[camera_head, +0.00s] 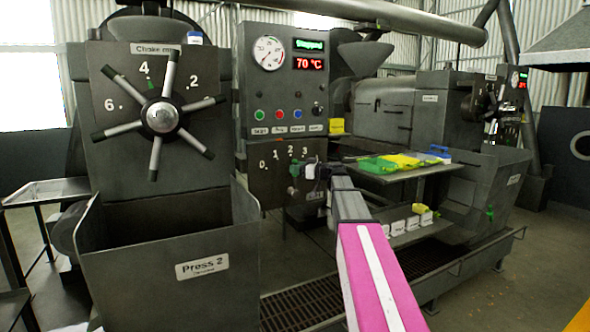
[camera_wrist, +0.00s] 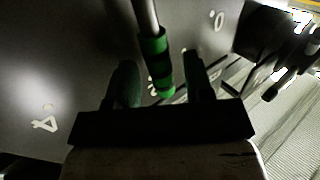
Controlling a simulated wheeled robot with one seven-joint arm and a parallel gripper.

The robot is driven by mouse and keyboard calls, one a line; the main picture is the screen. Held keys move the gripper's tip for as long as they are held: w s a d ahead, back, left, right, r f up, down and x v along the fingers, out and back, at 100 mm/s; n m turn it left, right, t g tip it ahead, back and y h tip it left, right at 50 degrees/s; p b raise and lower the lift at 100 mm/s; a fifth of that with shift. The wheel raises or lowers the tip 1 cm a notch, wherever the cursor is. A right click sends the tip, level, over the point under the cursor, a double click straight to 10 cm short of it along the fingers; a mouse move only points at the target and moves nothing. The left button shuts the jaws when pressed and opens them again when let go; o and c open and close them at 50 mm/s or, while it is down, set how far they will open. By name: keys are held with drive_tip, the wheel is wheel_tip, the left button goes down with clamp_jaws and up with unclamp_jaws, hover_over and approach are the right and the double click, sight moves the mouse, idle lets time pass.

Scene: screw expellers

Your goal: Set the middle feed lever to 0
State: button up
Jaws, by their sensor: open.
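The feed lever's green-banded grip (camera_wrist: 157,65) hangs on a grey rod in the wrist view. It lies between the two dark fingers of my open gripper (camera_wrist: 161,82), with gaps visible on both sides. Scale marks 4 (camera_wrist: 43,120) and 0 (camera_wrist: 217,20) show on the dark panel around it. In the head view, my gripper (camera_head: 301,172) is at the feed panel (camera_head: 268,188), below marks 0, 1, 2 and 3. My wrist and fingers hide part of that panel, and the lever's exact setting cannot be told.
The gauge panel (camera_head: 247,90) above reads Stopped and 70 °C. The six-spoke choke wheel (camera_head: 162,117) and the Press 2 bin (camera_head: 170,285) stand left. A table (camera_head: 440,170) with green and yellow items is on the right. A grated floor channel (camera_head: 310,300) runs below.

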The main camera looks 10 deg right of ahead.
drive_tip(key=shift+w+a, duration=0.4)
drive_tip(key=shift+a, duration=0.15)
clamp_jaws()
